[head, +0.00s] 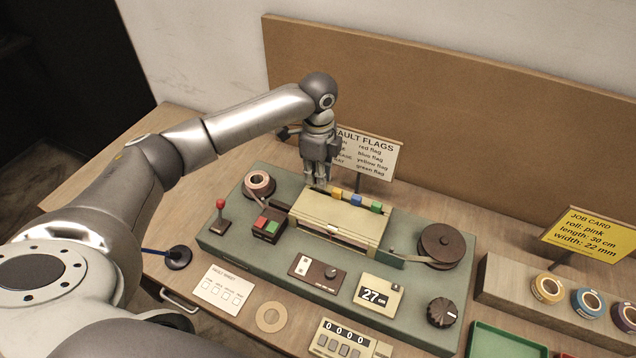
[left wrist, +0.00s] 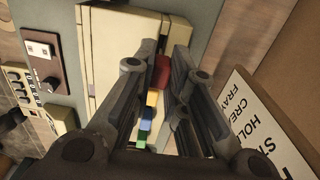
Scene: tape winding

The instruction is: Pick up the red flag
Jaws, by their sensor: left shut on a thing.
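My left gripper (head: 319,184) points down at the back left edge of the cream box (head: 338,225) on the green machine. In the left wrist view the red flag (left wrist: 162,70) sits between the fingertips of the gripper (left wrist: 160,62), which is shut on it. In the head view the gripper hides the red flag. A yellow flag (left wrist: 152,97), a blue flag (left wrist: 145,125) and a green flag stand in a row beside it. I cannot tell whether the red flag is lifted. My right gripper is not in view.
A "FAULT FLAGS" sign (head: 372,155) stands right behind the gripper. A dark reel (head: 442,245) is at the machine's right, a pink tape roll (head: 258,184) at its left. A red-knobbed lever (head: 220,212) stands near the left end. Coloured rolls sit on a wooden rack (head: 510,278) at right.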

